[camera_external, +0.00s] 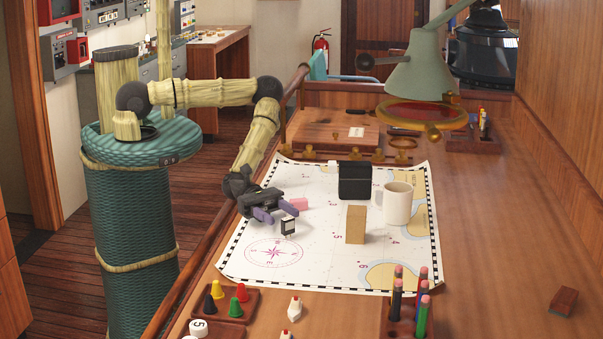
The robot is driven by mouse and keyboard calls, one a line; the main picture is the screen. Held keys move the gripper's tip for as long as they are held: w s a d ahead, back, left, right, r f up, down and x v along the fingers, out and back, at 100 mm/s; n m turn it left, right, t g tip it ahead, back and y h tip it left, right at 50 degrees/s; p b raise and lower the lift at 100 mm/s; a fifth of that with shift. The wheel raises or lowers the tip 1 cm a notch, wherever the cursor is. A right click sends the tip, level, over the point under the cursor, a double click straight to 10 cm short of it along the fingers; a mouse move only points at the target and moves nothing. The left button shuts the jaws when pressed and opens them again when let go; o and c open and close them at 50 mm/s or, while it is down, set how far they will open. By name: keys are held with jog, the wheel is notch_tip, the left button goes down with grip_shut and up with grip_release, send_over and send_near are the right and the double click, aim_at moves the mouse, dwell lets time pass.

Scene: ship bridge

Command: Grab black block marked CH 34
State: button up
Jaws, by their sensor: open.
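My gripper (275,213) is open, low over the left part of the chart, with its purple fingers pointing right. A small black block with a pale face (289,227) stands on the chart just in front of and below the fingertips. A larger black block (355,181) stands further back on the chart. No CH 34 marking is legible on either, so I cannot tell which one bears it. A pink block (299,204) lies beside the fingers. Nothing is visibly held between the fingers.
The chart (315,262) also bears a tan upright block (355,224) and a white mug (397,203). A green lamp (418,75) overhangs the back. Peg tray (244,291) and pencil holder (393,325) stand in front. The desk's right side is mostly clear.

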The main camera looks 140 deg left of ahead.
aim_at(286, 219)
jog(key=w+p, duration=0.2)
jog(key=w, duration=0.4)
jog(key=shift+s, duration=0.1)
jog(key=c, duration=1)
